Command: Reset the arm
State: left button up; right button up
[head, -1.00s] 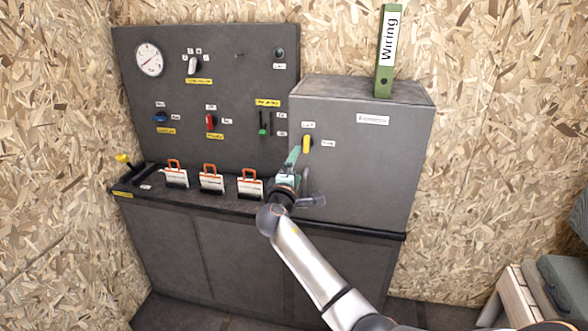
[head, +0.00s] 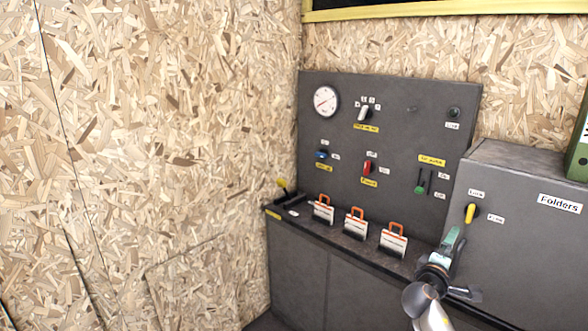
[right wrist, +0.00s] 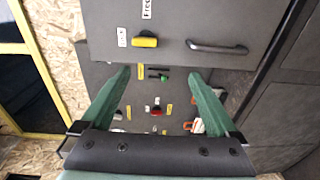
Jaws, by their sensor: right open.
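My right gripper (head: 453,240) has green fingers and is in front of the cabinet, at the lower right of the head view. In the right wrist view its two fingers (right wrist: 160,76) are spread wide apart with nothing between them. The yellow knob (head: 470,212) on the cabinet front is just above and right of the fingertips in the head view. In the right wrist view the yellow knob (right wrist: 145,41) lies beyond the tips, apart from them. My left gripper is in neither view.
A dark panel (head: 390,100) carries a gauge, a blue knob, a red knob (head: 368,167) and a green slider (head: 420,189). Several orange-handled tags (head: 393,241) stand on the ledge by a yellow-topped lever (head: 283,185). A green binder (head: 577,150) stands on the cabinet (head: 525,230).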

jog(key=s+a+f+y, duration=0.3)
jog(key=s+a+f, duration=0.15)
jog(key=f, duration=0.35)
jog(key=s+a+f+y, duration=0.3)
jog(key=s+a+f, duration=0.15)
jog(key=f, duration=0.35)
jog(key=s+a+f+y, duration=0.3)
jog(key=s+a+f, duration=0.15)
jog(key=f, duration=0.35)
jog(key=s+a+f+m+g+y, duration=0.1)
jog(key=s+a+f+m+y, duration=0.1)
jog(key=s+a, duration=0.2)
jog(key=s+a+f+m+y, duration=0.2)
jog(key=s+a, duration=0.2)
jog(key=s, duration=0.6)
jog(key=s+a+f+m+g+y, duration=0.1)
jog(key=s+a+f+m+y, duration=0.1)
jog(key=s+a, duration=0.2)
jog(key=s, duration=0.3)
jog(key=shift+s+a+m+g, duration=0.15)
jog(key=shift+s+m+g, duration=0.05)
jog(key=shift+m+g, duration=0.1)
jog(key=shift+f, duration=0.1)
